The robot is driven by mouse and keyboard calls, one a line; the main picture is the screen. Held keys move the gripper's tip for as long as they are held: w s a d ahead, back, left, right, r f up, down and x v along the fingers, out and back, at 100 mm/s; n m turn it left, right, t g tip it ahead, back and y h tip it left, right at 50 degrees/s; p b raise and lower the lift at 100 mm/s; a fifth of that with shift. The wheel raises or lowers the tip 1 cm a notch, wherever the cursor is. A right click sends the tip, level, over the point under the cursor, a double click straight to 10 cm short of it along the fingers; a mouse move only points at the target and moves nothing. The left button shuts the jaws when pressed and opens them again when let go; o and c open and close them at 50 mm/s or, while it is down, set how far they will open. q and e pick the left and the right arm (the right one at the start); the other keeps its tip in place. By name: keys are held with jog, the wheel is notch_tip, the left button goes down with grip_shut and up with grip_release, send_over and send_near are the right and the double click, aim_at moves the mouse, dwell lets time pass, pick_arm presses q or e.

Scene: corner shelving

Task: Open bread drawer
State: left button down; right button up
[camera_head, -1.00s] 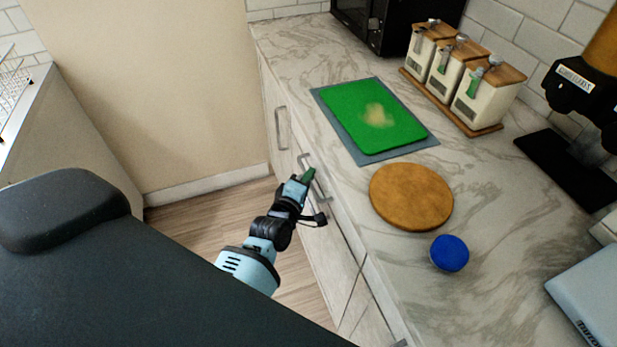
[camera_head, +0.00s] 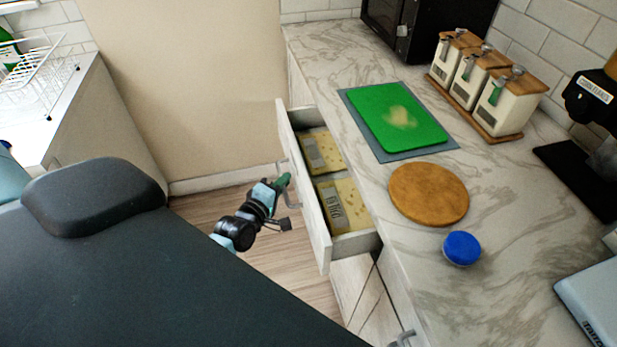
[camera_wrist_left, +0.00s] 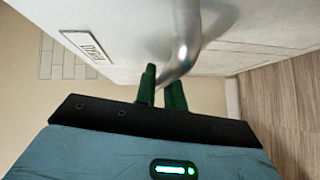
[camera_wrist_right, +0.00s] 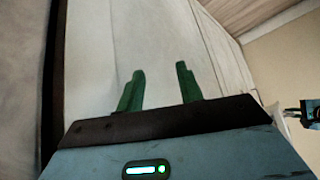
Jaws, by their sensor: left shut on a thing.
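The drawer (camera_head: 308,200) stands pulled out from under the marble counter, its inside open to view. Its label, upside down in the left wrist view, appears to read BREAD (camera_wrist_left: 86,47). Two flat yellowish packs (camera_head: 347,203) lie inside. My left gripper (camera_head: 283,181) is at the drawer's front, its green fingers shut on the curved metal handle (camera_wrist_left: 184,40). The handle is partly hidden by the gripper in the head view. My right gripper (camera_wrist_right: 160,78) is open and empty in front of pale cabinet fronts; it is out of the head view.
On the counter (camera_head: 430,295) are a green cutting board (camera_head: 390,120), a round wooden board (camera_head: 428,194), a blue-lidded thing (camera_head: 462,248) and several canisters (camera_head: 505,105). A dish rack (camera_head: 35,80) stands at the left. Wooden floor (camera_head: 200,205) is free left of the drawer.

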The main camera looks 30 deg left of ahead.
pick_arm(q)
jog(key=s+a+b, duration=0.1)
jog(key=s+a, duration=1.3)
jog(key=s, duration=0.1)
jog(key=shift+s, duration=0.2)
jog(key=c, duration=1.8)
grip_release()
jog(key=shift+o, duration=0.2)
jog(key=shift+s, duration=0.1)
jog(key=s+r, duration=0.1)
jog(key=s, duration=0.6)
jog(key=shift+s+d, duration=0.3)
